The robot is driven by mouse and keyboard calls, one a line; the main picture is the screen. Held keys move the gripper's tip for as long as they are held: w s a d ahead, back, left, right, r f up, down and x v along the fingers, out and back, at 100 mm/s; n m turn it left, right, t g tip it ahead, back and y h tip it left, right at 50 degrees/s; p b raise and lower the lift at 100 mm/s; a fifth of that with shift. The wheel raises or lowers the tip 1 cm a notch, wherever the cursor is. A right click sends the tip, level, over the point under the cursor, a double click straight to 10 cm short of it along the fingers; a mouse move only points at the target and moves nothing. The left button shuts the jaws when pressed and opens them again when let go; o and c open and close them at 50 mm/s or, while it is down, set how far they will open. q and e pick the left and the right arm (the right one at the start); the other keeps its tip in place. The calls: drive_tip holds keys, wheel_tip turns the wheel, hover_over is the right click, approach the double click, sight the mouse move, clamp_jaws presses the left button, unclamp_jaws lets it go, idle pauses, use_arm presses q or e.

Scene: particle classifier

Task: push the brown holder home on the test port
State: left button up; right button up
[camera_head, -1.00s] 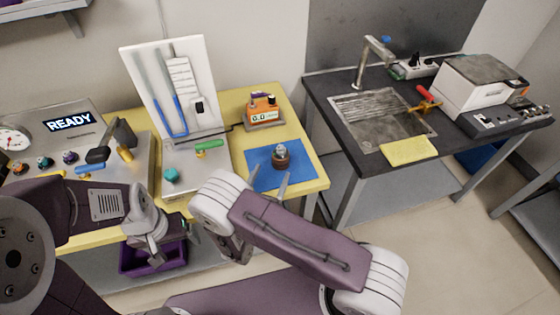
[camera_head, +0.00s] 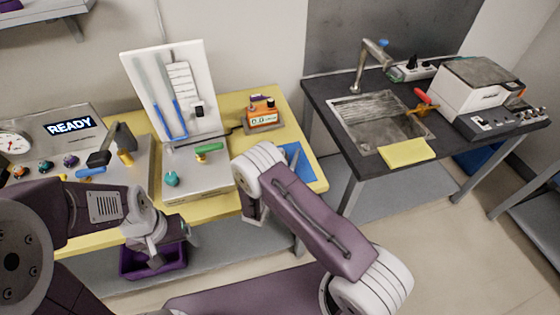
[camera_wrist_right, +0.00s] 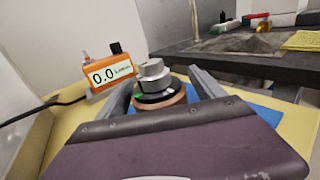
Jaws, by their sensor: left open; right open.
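In the right wrist view a round brown holder (camera_wrist_right: 172,102), with a black ring and a grey metal knob on top, stands upright over the blue mat (camera_wrist_right: 262,113). My right gripper (camera_wrist_right: 161,78) is open, its grey fingers on either side of the holder; I cannot tell whether they touch it. In the head view my right arm hides the holder and the gripper. My left gripper (camera_head: 154,258) is open and empty, low at the front of the yellow table, by the purple bin. I cannot make out the test port for certain.
An orange meter reading 0.0 (camera_head: 263,114) stands behind the blue mat (camera_head: 299,161). A metal box with teal and green knobs (camera_head: 200,178) is left of it, before a white panel (camera_head: 165,85). The READY console (camera_head: 70,124) is further left. A dark sink bench (camera_head: 365,172) stands right.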

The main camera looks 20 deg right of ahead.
drive_tip(key=shift+r, duration=0.1)
clamp_jaws()
